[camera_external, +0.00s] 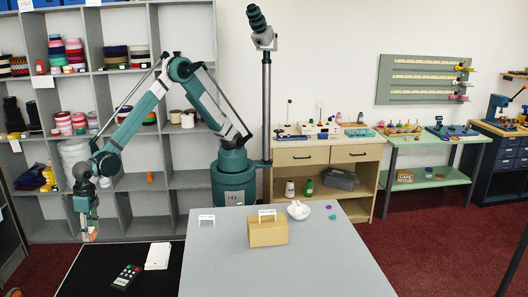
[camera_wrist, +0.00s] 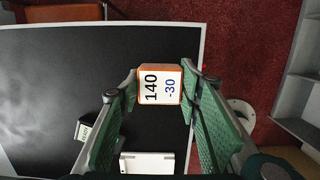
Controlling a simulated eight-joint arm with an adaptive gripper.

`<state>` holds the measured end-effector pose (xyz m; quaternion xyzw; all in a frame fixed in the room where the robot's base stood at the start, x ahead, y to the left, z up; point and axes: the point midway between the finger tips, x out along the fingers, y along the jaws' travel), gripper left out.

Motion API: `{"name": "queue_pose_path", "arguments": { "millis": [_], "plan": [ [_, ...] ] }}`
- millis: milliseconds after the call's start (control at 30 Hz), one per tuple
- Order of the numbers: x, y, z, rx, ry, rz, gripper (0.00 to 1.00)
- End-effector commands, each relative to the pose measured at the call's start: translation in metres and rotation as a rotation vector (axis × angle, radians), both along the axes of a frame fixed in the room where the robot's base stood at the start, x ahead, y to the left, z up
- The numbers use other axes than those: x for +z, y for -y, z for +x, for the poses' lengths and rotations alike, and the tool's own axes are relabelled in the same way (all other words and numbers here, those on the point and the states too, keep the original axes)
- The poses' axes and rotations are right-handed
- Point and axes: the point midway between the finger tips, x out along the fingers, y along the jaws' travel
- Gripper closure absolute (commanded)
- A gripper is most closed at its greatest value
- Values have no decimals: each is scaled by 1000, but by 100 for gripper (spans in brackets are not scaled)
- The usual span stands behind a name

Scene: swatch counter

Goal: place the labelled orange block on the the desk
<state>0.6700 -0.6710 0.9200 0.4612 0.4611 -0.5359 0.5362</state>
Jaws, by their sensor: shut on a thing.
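The orange block (camera_wrist: 160,84) has a white label reading "140" and "-30" and sits between the fingers of my gripper (camera_wrist: 160,90). In the external view my gripper (camera_external: 88,226) hangs at the left with the orange block (camera_external: 90,236) at its tips. It is above the far left part of the black desk surface (camera_external: 90,268), which also shows in the wrist view (camera_wrist: 60,75). The block appears clear of the surface, near its edge. Its underside is hidden.
A white box (camera_external: 158,256) and a dark calculator-like device (camera_external: 127,277) lie on the black surface. A grey table (camera_external: 270,275) beside it holds a cardboard box (camera_external: 267,233) and a white bowl (camera_external: 298,211). Shelves (camera_external: 110,120) stand behind. Much of the black surface is bare.

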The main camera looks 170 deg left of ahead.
Motion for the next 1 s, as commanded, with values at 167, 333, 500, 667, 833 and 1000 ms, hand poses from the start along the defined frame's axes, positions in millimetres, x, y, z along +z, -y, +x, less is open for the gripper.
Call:
{"name": "queue_pose_path", "arguments": {
  "millis": [167,333,500,667,833,1000],
  "plan": [
    [-3,0,0,0,0,0,78],
    [-20,0,0,0,0,0,78],
    [-44,0,0,0,0,0,78],
    [-59,0,0,0,0,0,78],
    [-63,0,0,0,0,0,78],
    [-63,0,0,0,0,0,78]
  ]
}}
